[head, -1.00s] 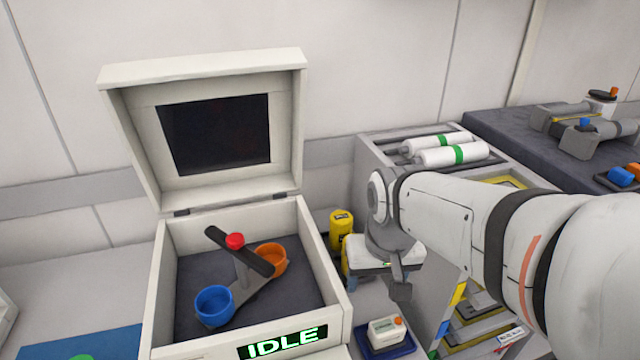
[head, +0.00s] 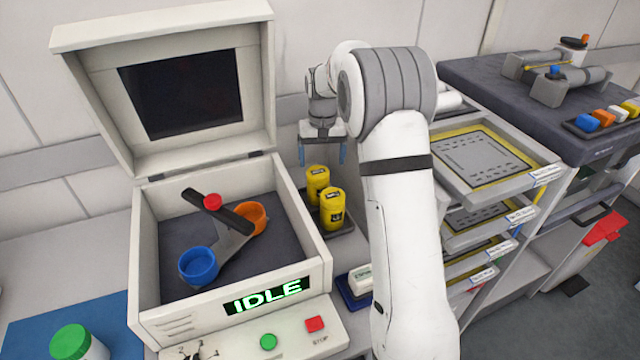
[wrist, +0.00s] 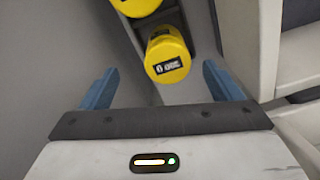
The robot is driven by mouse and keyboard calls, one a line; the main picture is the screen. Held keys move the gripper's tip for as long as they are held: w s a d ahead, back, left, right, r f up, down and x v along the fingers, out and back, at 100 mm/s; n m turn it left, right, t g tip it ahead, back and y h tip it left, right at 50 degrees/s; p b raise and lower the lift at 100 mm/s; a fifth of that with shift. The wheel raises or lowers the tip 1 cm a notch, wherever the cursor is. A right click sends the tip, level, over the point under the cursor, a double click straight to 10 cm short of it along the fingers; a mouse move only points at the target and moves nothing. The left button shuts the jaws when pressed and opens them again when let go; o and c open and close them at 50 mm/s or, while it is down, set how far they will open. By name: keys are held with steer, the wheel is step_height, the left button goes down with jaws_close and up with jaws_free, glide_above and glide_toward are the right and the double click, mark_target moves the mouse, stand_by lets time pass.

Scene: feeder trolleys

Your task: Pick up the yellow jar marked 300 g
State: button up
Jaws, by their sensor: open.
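The back jar (head: 317,181) is nearer the wall; the front jar (head: 333,212) is nearer me. Their weight marks are too small to read, so I cannot tell which is 300 g. My gripper (head: 322,160) is open and empty, with blue fingers pointing down, above and behind the jars. In the wrist view one whole jar top (wrist: 167,50) shows ahead between the fingers (wrist: 160,72), and another jar (wrist: 135,6) is cut off at the top edge.
The white box (head: 318,262) with an open lid and a two-cup balance stands close left of the jars. A drawer trolley (head: 480,170) is on the right. A small white device (head: 360,280) sits on a blue tray in front of the jars.

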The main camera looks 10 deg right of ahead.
mark_target(318, 179)
steer(key=shift+w+f, duration=1)
steer(key=shift+f, duration=0.25)
steer(key=f, duration=0.7)
steer(key=shift+a+f+p, duration=0.15)
steer(key=shift+a+p, duration=0.15)
steer(key=shift+a, duration=0.1)
steer(key=shift+c, duration=0.5)
steer(key=c, duration=1.2)
